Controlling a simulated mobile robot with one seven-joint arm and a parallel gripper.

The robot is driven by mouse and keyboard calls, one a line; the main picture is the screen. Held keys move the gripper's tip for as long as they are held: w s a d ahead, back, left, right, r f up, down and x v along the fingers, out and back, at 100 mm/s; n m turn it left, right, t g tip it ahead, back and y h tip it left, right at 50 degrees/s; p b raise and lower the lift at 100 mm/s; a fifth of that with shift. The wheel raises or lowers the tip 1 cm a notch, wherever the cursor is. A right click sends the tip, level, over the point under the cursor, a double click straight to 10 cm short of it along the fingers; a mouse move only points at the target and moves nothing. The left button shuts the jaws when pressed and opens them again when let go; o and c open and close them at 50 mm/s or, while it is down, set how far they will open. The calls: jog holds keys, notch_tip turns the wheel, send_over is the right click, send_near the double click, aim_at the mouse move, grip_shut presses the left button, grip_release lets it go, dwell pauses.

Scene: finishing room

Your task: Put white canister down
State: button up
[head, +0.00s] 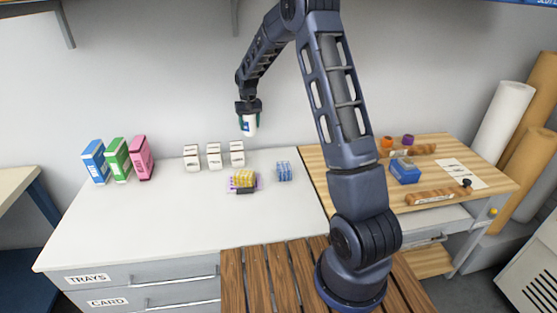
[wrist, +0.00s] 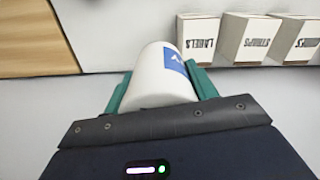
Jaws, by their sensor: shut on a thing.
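The white canister (head: 249,125) has a blue label and hangs upright or nearly so above the white worktop (head: 130,228), in front of the back wall. My gripper (head: 248,112) is shut on it from above. In the wrist view the canister (wrist: 158,80) sits between the two green fingers of my gripper (wrist: 160,90), with part of its blue label showing. The canister is clear of the worktop, and its lower end is free.
Small white boxes (head: 214,156) stand at the worktop's back. Blue, green and pink boxes (head: 117,159) stand at the left. A yellow item (head: 243,178) and a blue patterned block (head: 284,171) lie toward the right. The front left worktop is bare. A wooden bench (head: 440,148) adjoins.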

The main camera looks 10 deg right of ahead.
jog(key=w+d+m, duration=0.2)
jog(key=d+m, duration=0.2)
jog(key=d, duration=1)
notch_tip(320, 180, up, 4)
jog(key=s+r, duration=0.1)
jog(key=s, duration=0.1)
jog(key=f, duration=1.3)
jog(key=a+f, duration=0.1)
jog(key=f, duration=0.6)
jog(key=shift+s, duration=0.2)
jog(key=o, duration=1.2)
jog(key=shift+f, duration=0.1)
